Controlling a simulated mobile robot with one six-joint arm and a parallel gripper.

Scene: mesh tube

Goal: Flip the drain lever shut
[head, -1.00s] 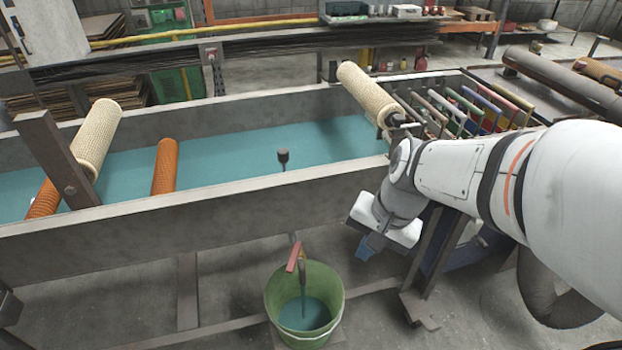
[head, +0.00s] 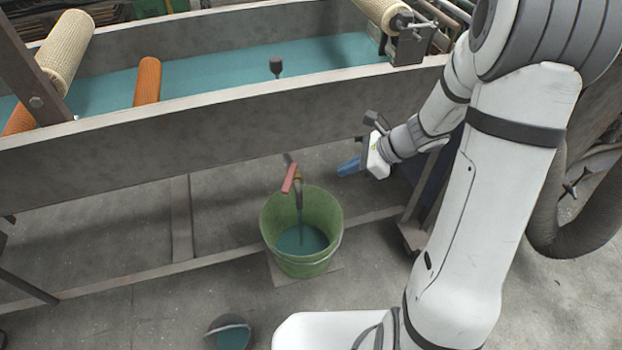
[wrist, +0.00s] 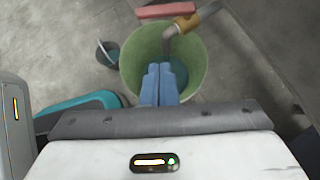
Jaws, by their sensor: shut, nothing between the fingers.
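The drain lever (head: 289,178) is a red handle on the drain valve under the trough, above a green bucket (head: 272,220). A stream of teal liquid (head: 301,222) runs from the spout into the bucket. In the wrist view the red lever (wrist: 166,11) lies across the top, beside the brass valve body (wrist: 196,20) and the bent spout (wrist: 171,38). My gripper (head: 342,169) has blue fingers and is shut and empty. It is to the right of the lever and apart from it. The fingers also show in the wrist view (wrist: 160,77), in front of the bucket.
The long grey trough (head: 200,125) of teal liquid runs above the valve. A frame rail (head: 130,276) passes behind the bucket. A smaller pail (head: 228,330) stands on the floor in front. The floor between is clear.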

